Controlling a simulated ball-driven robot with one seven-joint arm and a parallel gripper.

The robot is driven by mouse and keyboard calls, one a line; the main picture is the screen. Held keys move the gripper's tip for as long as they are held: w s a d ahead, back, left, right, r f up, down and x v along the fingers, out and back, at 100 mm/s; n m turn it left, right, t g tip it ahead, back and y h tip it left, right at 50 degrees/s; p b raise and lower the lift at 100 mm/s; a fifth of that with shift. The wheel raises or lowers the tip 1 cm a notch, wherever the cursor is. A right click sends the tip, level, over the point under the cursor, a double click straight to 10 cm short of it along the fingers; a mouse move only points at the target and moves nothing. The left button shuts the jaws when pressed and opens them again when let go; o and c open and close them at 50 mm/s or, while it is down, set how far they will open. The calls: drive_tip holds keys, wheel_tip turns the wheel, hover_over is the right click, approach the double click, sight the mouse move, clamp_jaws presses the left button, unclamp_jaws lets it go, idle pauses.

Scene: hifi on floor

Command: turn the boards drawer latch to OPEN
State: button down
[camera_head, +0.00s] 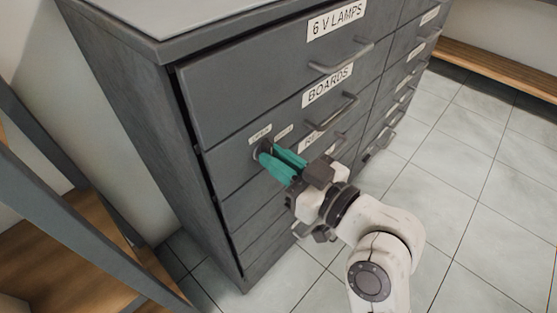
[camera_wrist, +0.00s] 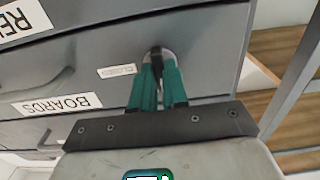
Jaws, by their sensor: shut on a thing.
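The boards drawer (camera_head: 230,150) is a dark grey front with a white BOARDS label (camera_head: 327,86) and a bar handle (camera_head: 336,112). Its latch (camera_wrist: 156,51) is a small dark round piece near the drawer's left end, mostly hidden by my fingers. My gripper (camera_head: 268,151) has teal fingers and is shut on the latch. In the wrist view, which sees the drawer upside down, the fingers (camera_wrist: 158,72) meet at the latch. A small label reading CLOSED (camera_wrist: 117,71) sits beside it. In the head view two small labels sit by the latch; their words are too small to read.
The 6 V LAMPS drawer (camera_head: 270,70) is above, with a bar handle (camera_head: 342,58). More drawers lie below and to the right. A shelf rack with a wooden board (camera_head: 65,245) stands at the left. A wooden bench (camera_head: 500,70) is at the upper right. Tiled floor (camera_head: 450,190) is clear.

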drive_tip(key=shift+f, duration=0.1)
drive_tip(key=c, duration=1.1)
unclamp_jaws()
drive_tip(key=shift+c, duration=0.2)
drive_tip(key=shift+d, duration=0.1)
drive_tip(key=v, duration=1)
drive_tip(key=shift+s+d+p, duration=0.2)
drive_tip(key=shift+s+p, duration=0.05)
drive_tip(key=shift+p, duration=0.2)
